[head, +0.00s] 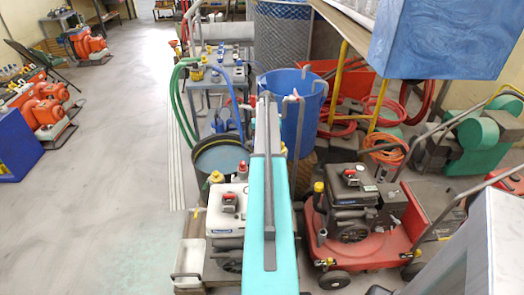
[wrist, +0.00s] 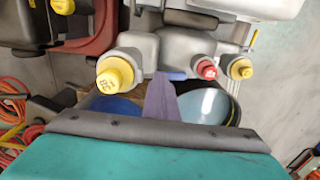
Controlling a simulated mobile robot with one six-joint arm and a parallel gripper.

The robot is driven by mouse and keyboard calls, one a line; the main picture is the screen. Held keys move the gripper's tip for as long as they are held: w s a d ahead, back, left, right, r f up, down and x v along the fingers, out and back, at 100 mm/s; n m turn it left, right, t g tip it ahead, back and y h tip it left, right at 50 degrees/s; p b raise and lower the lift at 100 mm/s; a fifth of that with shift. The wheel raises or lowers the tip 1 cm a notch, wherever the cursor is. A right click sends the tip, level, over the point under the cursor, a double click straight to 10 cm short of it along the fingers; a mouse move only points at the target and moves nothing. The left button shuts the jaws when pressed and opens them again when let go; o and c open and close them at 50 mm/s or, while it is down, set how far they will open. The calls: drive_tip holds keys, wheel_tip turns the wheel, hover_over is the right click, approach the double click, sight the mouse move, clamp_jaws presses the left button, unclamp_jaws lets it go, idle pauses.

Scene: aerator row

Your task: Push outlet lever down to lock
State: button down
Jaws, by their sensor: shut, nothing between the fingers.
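The outlet lever cannot be told for sure in either view. In the wrist view, a small blue piece (wrist: 178,76) sits beside a grey housing (wrist: 185,46) with a red cap (wrist: 206,69); I cannot tell whether it is the lever. My gripper (wrist: 162,98) appears there as a narrow grey-purple shape, shut and empty, its tip close to the blue piece in the picture. Whether they touch is unclear. In the head view, my teal arm reaches forward through the middle and hides what lies behind it.
A blue tub (head: 297,118) stands right of my arm's far end, a round drum (head: 222,158) to the left. A white-tanked engine (head: 226,212) is close on the left, a red wheeled machine (head: 352,232) on the right. Open floor (head: 115,150) lies further left.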

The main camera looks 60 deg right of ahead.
drive_tip(key=shift+f+b, duration=0.35)
drive_tip(key=shift+f, duration=0.85)
wheel_tip(320, 180, up, 11)
drive_tip(key=w+a+p, duration=0.1)
drive_tip(key=p, duration=0.4)
drive_tip(key=shift+w+p, duration=0.3)
drive_tip(key=shift+p, duration=0.05)
idle(0.4)
drive_tip(key=shift+a, duration=0.1)
